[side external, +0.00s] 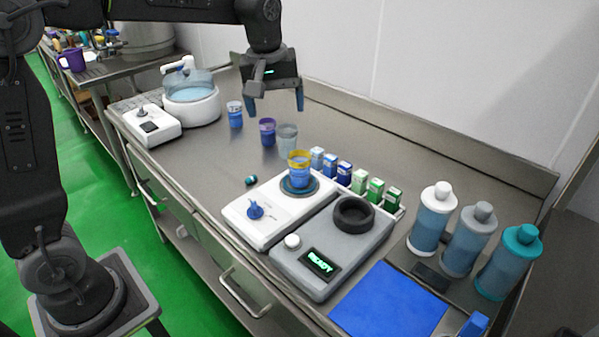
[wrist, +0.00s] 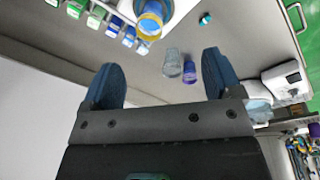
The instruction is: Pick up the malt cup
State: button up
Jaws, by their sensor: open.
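No label names the malt cup, so I cannot tell which of the cups it is. A blue cup with a white upper part (side external: 235,114), a purple-and-blue cup (side external: 267,131) and a clear greyish cup (side external: 288,139) stand upright on the steel counter. A blue cup with a yellow rim (side external: 300,169) stands on the round plate of a white device. My gripper (side external: 275,105) is open and empty, above and behind the purple and clear cups. In the wrist view, the clear cup (wrist: 172,64) and purple cup (wrist: 190,69) show between my open fingers (wrist: 160,66), beyond the tips.
Several small blue and green boxes (side external: 345,173) stand in a row right of the yellow-rimmed cup. A white device (side external: 283,207) and a grey device reading READY (side external: 325,260) are in front. Three bottles (side external: 468,239) stand at right. A small teal item (side external: 251,181) lies on the counter.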

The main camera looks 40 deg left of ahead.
aim_at(299, 165)
jog(key=w+a+f+n+g, duration=0.1)
jog(key=w+f+n+g, duration=0.1)
jog(key=w+f+n, duration=0.35)
jog(key=shift+m, duration=0.75)
jog(key=w+f, duration=0.1)
jog(key=f, duration=0.2)
jog(key=w+f, duration=0.1)
jog(key=f, duration=0.5)
jog(key=shift+w, duration=0.4)
jog(key=shift+s+a+f, duration=0.1)
jog(key=shift+f, duration=1.25)
jog(key=shift+s+a+f, duration=0.1)
jog(key=shift+f, duration=1.2)
jog(key=shift+c, duration=0.2)
jog(key=shift+r, duration=0.1)
jog(key=c, duration=1.1)
